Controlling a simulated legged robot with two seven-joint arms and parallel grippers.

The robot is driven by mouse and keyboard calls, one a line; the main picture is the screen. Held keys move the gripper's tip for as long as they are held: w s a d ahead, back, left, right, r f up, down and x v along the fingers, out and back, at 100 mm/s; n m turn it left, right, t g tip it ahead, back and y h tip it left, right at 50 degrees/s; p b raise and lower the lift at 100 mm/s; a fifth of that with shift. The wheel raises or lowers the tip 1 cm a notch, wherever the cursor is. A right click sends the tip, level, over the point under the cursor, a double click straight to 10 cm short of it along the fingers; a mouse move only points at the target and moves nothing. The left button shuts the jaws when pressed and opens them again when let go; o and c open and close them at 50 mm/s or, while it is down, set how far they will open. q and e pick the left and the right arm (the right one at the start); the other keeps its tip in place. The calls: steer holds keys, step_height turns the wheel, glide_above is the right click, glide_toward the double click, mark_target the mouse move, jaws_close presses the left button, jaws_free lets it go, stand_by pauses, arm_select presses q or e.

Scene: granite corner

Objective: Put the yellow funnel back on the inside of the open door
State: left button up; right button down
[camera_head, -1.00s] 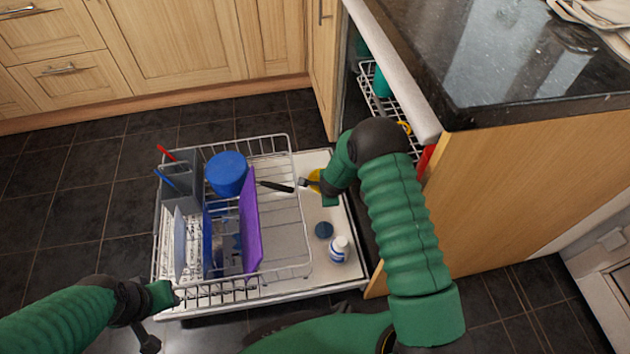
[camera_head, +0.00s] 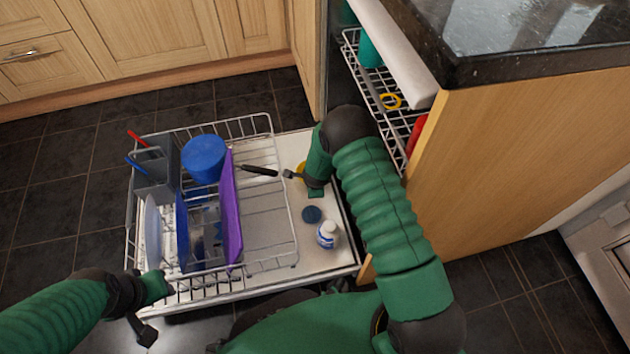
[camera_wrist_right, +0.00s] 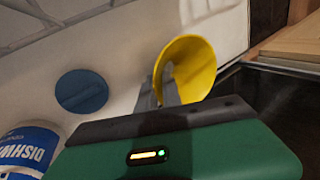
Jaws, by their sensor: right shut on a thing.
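The yellow funnel (camera_wrist_right: 196,66) is held by my right gripper (camera_wrist_right: 166,88) in the right wrist view, its wide mouth showing. In the head view only a small yellow part of the funnel (camera_head: 301,169) shows beside my right gripper (camera_head: 297,176); the rest is hidden by the hand. The funnel is over the white inside of the open door (camera_head: 335,262); I cannot tell whether it touches it. My left gripper (camera_head: 150,308) is at the rack's front left corner, with no object seen in it; its jaw opening is unclear.
The wire rack (camera_head: 270,225) holds a purple board (camera_head: 231,210), a blue container (camera_head: 204,158), plates and a grey cutlery holder (camera_head: 155,170). The wooden panel and granite worktop (camera_head: 480,45) rise at right.

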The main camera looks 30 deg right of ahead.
steer(key=shift+a+r, duration=0.1)
steer(key=shift+f, duration=0.45)
steer(key=c, duration=1.4)
jaws_free()
steer(key=shift+c, duration=0.2)
